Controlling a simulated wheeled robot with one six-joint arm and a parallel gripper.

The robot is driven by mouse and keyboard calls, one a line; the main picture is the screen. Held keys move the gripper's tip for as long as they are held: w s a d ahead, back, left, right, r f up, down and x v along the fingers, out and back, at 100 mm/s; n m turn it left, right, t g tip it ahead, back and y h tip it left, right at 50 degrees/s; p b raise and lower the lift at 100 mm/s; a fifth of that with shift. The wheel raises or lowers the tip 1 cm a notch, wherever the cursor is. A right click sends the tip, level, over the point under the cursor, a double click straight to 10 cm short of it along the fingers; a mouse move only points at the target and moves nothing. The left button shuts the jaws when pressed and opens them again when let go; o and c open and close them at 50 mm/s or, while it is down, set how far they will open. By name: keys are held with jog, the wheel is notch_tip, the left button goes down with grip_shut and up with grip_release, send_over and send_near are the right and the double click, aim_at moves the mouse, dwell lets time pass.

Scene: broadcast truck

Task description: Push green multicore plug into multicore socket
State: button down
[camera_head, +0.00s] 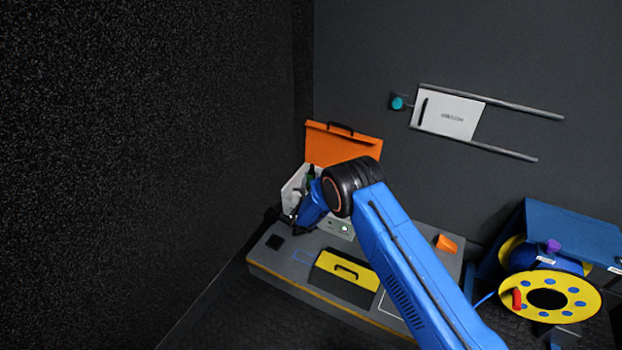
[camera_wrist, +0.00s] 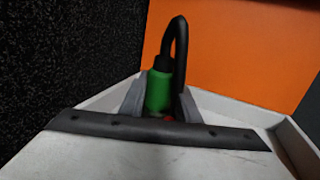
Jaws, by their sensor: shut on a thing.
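The green multicore plug (camera_wrist: 160,92) stands upright between the two grey fingers of my gripper (camera_wrist: 161,103) in the wrist view. The gripper is shut on it. A black cable leaves the plug's top and loops over to the right. A small red spot shows just below the plug; its lower end is hidden. In the head view a bit of green, the plug (camera_head: 311,172), shows beside my blue wrist, at the white box (camera_head: 289,188) with the raised orange lid (camera_head: 345,146). I cannot make out the multicore socket or whether the plug touches it.
A dark strip (camera_wrist: 100,124) crosses in front of the plug. A yellow cable reel (camera_head: 588,300) stands right. A speckled dark wall is close on the left.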

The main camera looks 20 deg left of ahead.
jog(key=shift+f, duration=1)
jog(key=c, duration=1.3)
grip_release()
jog(key=shift+o, duration=0.2)
jog(key=shift+f, duration=0.1)
jog(key=shift+s, duration=0.1)
jog(key=v, duration=1.7)
jog(key=shift+s, duration=0.1)
